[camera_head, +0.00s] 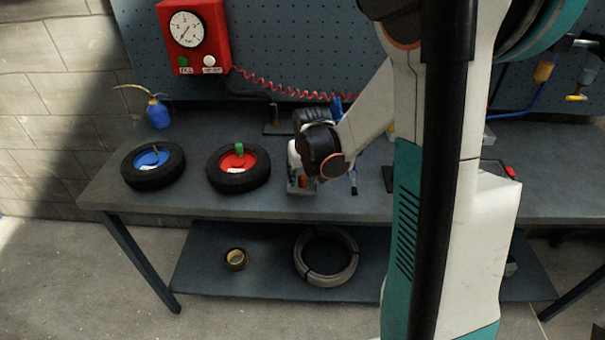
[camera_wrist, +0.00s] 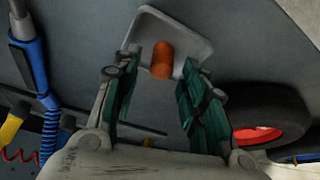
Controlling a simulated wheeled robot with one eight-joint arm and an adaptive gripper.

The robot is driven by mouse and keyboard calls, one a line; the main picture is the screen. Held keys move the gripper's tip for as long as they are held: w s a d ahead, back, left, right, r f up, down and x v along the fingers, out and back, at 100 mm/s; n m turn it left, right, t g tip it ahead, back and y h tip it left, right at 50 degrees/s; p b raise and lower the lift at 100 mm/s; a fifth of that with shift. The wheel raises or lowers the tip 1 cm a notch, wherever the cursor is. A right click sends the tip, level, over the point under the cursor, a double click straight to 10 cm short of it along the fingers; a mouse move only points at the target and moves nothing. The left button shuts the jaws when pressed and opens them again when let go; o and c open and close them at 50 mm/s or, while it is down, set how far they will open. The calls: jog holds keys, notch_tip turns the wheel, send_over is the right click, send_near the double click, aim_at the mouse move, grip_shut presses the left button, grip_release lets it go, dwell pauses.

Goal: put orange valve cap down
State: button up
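The orange valve cap (camera_wrist: 162,62) stands in a small pale grey tray (camera_wrist: 196,43) on the bench in the wrist view. In the head view, the cap (camera_head: 303,182) shows as a small orange patch just under my wrist, in the tray (camera_head: 292,191). My gripper (camera_wrist: 171,82) has its two teal-padded fingers spread apart, with the cap between and beyond them. A gap shows on the cap's right side; contact on the left cannot be told. In the head view my wrist hides most of the gripper.
A wheel with a red hub (camera_head: 238,168) and green cap lies left of the tray; a blue-hubbed wheel (camera_head: 153,166) lies farther left. A blue oil can (camera_head: 158,114) stands behind. A blue-handled tool (camera_wrist: 32,65) lies on the tray's other side. Bare bench (camera_head: 100,192) shows at the left end.

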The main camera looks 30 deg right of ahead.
jog(key=p+v, duration=0.4)
jog(key=v, duration=0.8)
jog(key=shift+r, duration=0.35)
jog(key=s+a+r+n+t+p, duration=0.15)
jog(key=s+a+r, duration=0.25)
jog(key=a+r, duration=0.65)
jog(key=s+a+f+n, duration=0.1)
jog(key=s+a, duration=0.1)
jog(key=s, duration=0.4)
jog(key=s+a+f+n+t+y+b, duration=0.1)
jog(key=s+a, duration=0.1)
jog(key=s, duration=0.4)
jog(key=shift+s+a, duration=0.2)
jog(key=shift+a, duration=0.1)
